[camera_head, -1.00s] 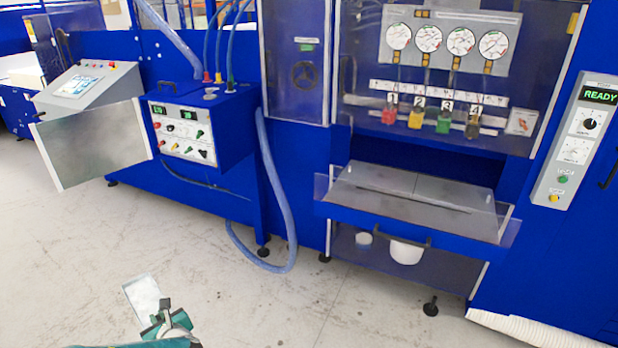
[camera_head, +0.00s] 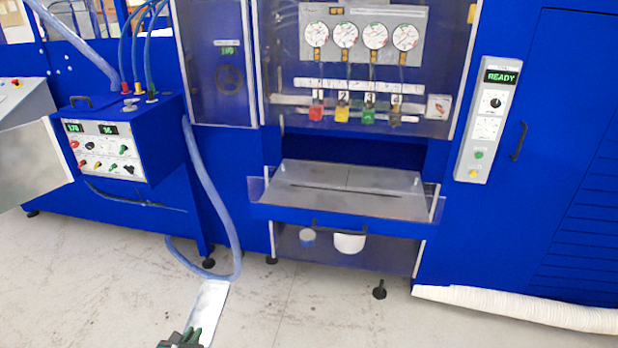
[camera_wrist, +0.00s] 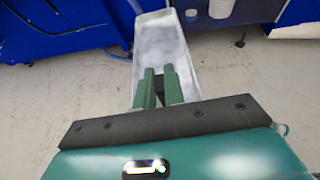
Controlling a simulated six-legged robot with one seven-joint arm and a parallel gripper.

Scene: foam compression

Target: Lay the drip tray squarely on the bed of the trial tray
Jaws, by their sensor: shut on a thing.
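The drip tray (camera_head: 209,304), a long pale metallic tray, is held out in front of my gripper (camera_head: 183,338) low in the head view, over the floor. In the wrist view the tray (camera_wrist: 162,45) points away from my gripper (camera_wrist: 158,72), whose green fingers are shut on its near end. The trial tray (camera_head: 350,200) is the grey metal-bedded shelf with clear side panels and a dark front handle on the blue machine. Its bed is bare, with a dark slot across it. My gripper and the drip tray are well short of it, lower and to the left.
A blue hose (camera_head: 208,195) loops down to the floor near the drip tray's far end. A white bucket (camera_head: 349,242) stands below the trial tray. A white ribbed duct (camera_head: 520,308) lies at the right. The floor (camera_head: 310,315) ahead is mostly clear.

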